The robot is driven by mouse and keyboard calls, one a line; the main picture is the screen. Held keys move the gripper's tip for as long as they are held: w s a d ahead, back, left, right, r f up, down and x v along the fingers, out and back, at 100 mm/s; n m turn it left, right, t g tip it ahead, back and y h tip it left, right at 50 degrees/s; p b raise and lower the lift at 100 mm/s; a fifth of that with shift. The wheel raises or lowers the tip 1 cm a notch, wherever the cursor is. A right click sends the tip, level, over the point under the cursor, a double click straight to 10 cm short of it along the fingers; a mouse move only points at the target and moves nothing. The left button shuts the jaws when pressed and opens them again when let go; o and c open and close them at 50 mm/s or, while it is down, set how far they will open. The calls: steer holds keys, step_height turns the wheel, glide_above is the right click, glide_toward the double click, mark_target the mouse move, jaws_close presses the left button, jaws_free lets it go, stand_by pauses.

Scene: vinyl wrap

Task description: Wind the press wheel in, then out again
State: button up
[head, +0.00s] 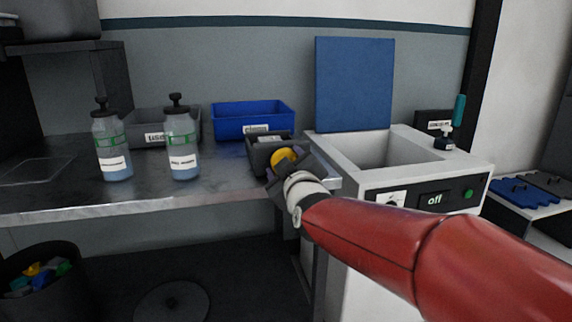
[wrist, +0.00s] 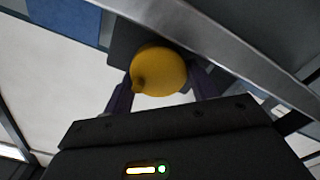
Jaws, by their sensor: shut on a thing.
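The press is a small dark box (head: 262,154) at the front right edge of the metal bench. Its round yellow wheel (head: 284,158) faces me. In the wrist view the yellow wheel (wrist: 158,70) has a small darker knob at its lower left. My gripper (head: 280,172) is at the wheel, and in the wrist view its two dark fingers (wrist: 160,95) stand on either side of the wheel, shut on it. The gripper hides part of the press front in the head view.
Two spray-type bottles (head: 183,150) stand left on the bench (head: 225,188), before a grey bin (head: 190,116) and a blue bin (head: 252,106). A white machine (head: 470,172) with a raised blue lid (head: 355,80) stands close on the right. A waste bin (head: 70,285) is below left.

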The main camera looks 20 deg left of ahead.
steer(key=o, duration=1)
steer(key=shift+b+v, duration=0.45)
steer(key=shift+v, duration=3.45)
steer(key=shift+a, duration=0.1)
